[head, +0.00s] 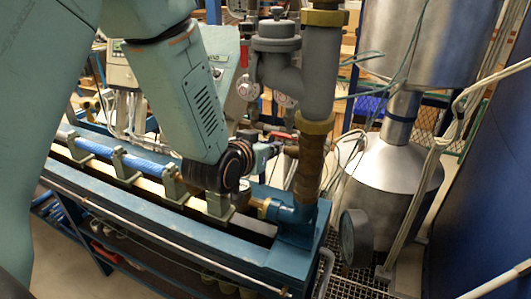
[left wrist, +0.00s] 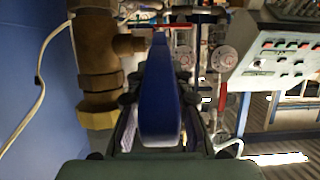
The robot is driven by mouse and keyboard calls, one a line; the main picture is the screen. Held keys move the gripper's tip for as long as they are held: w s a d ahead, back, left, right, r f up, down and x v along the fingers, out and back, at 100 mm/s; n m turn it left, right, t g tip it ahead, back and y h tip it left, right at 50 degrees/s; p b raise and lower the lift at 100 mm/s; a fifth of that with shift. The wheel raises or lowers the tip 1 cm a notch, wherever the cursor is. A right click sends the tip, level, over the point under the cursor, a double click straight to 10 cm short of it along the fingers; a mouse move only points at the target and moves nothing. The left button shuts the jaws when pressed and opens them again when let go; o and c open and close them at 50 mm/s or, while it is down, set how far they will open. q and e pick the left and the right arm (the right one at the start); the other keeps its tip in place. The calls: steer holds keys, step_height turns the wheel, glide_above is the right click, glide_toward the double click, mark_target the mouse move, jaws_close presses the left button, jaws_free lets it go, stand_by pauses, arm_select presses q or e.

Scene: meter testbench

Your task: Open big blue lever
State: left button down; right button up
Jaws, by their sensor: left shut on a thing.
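The big blue lever (left wrist: 160,90) fills the middle of the left wrist view, pointing towards the camera. My left gripper (left wrist: 158,104) is shut on it, with one dark finger on each side. In the head view my left arm comes in from the left, and its gripper (head: 266,154) reaches right towards the brown vertical pipe. There the lever is largely hidden by the gripper, and I cannot make out its outline. My right gripper is in neither view.
A brown pipe with brass nuts (left wrist: 98,55) stands close left of the lever. A red handle (left wrist: 180,27) lies behind it. A round gauge (head: 356,238) juts out at the bench's right end. A control panel (left wrist: 278,50) stands right. Loose cables hang near the metal tank (head: 395,180).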

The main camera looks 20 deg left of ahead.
arm_select(q)
steer(key=shift+w+r+g, duration=0.55)
steer(key=shift+r+g, duration=0.15)
steer(key=shift+g, duration=0.5)
steer(key=c, duration=1.2)
jaws_free()
steer(key=v, duration=0.7)
steer(key=shift+s+r, duration=0.2)
steer(key=shift+r, duration=0.1)
steer(key=shift+w+f, duration=0.1)
steer(key=shift+w, duration=0.05)
